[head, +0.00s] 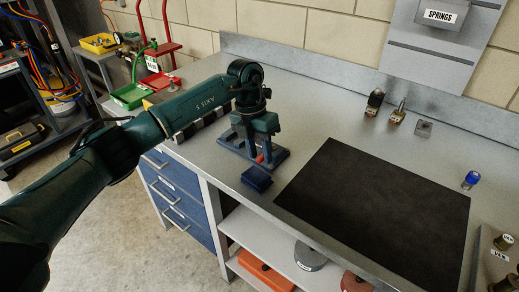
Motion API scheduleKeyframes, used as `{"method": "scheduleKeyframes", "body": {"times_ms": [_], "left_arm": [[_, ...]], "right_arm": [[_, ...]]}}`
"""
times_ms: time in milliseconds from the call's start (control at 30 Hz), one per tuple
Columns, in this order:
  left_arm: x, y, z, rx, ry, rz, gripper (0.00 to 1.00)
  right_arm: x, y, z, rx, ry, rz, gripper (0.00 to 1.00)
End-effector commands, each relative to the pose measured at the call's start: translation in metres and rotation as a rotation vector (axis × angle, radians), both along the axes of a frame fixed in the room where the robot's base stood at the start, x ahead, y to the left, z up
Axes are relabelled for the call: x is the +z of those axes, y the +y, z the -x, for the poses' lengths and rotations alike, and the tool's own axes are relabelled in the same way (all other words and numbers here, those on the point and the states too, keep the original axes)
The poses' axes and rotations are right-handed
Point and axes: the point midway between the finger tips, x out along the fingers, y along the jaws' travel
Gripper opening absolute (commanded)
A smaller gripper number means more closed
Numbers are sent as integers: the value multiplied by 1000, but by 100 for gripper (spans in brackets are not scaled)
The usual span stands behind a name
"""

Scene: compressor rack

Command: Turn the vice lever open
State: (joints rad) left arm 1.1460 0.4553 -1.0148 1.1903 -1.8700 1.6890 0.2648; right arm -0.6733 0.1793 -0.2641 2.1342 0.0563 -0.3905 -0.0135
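A dark blue-green vice (278,156) stands on the grey workbench, left of the black mat. My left arm reaches in from the left, and my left gripper (262,118) is over the vice, seeming to overlap its upper part. I cannot tell whether they touch. The fingers blend with the dark parts, so their opening is unclear. A small red part (262,158) shows low at the vice. I cannot make out the lever for certain; it may be hidden by my gripper. My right gripper is not in view.
A black mat (380,205) covers the bench's middle. A small blue block (257,179) lies at the front edge by the vice. Small metal parts (397,112) and a blue-capped item (471,180) stand beyond and right. Green (130,96) and red bins are behind my arm.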

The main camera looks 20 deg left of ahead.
Motion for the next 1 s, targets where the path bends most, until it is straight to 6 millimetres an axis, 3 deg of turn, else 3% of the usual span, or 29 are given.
{"method": "scheduleKeyframes", "body": {"times_ms": [400, 767, 1000], "left_arm": [[0, 0, 0, 0, 0, 0, 0], [1, -1, 1, 30, 0, 0, 0], [2, -7, 3, 153, -1, 0, 0]], "right_arm": [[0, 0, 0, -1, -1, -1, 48], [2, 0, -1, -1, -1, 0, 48], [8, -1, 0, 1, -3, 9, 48]]}}
